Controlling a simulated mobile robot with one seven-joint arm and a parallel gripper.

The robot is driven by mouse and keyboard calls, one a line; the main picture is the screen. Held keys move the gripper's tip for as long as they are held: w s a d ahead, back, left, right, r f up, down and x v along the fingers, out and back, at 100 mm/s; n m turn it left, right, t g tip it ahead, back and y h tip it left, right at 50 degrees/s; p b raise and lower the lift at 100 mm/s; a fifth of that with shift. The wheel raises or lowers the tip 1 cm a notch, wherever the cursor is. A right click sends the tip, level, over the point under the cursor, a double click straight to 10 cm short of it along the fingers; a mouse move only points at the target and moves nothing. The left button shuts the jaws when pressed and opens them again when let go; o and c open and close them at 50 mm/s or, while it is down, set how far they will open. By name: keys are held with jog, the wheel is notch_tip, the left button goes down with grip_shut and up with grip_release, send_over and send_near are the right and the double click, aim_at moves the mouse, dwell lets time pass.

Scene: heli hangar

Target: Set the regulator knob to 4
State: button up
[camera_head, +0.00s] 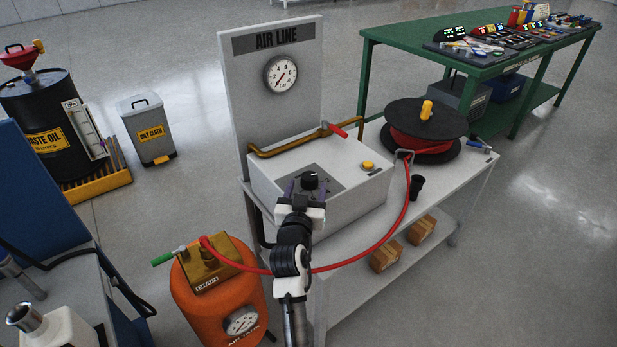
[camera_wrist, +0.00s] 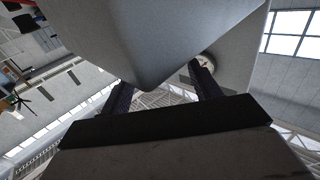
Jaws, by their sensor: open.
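The black regulator knob (camera_head: 310,179) sits on a dark plate on top of the white box of the AIR LINE stand. Its pointer and scale are too small to read. My gripper (camera_head: 307,187) is at the knob in the head view, its dark fingers apart on either side of it; contact cannot be told. The wrist view shows both fingers of my gripper (camera_wrist: 162,88) spread, with a large grey surface (camera_wrist: 150,35) in front, and the knob cannot be made out there. The round gauge (camera_head: 281,75) is on the upright panel, its needle pointing to the lower left.
A yellow button (camera_head: 368,165) and a red-handled valve (camera_head: 336,130) are close to the knob. A red hose (camera_head: 385,235) loops past my arm from the hose reel (camera_head: 424,125) to the orange tank (camera_head: 215,285). A black cup (camera_head: 416,187) stands on the cart.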

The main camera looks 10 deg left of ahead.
aim_at(308, 183)
jog(key=shift+w, duration=1.85)
jog(key=c, duration=1)
jog(key=shift+o, duration=0.2)
jog(key=shift+f, duration=0.1)
jog(key=shift+b, duration=0.5)
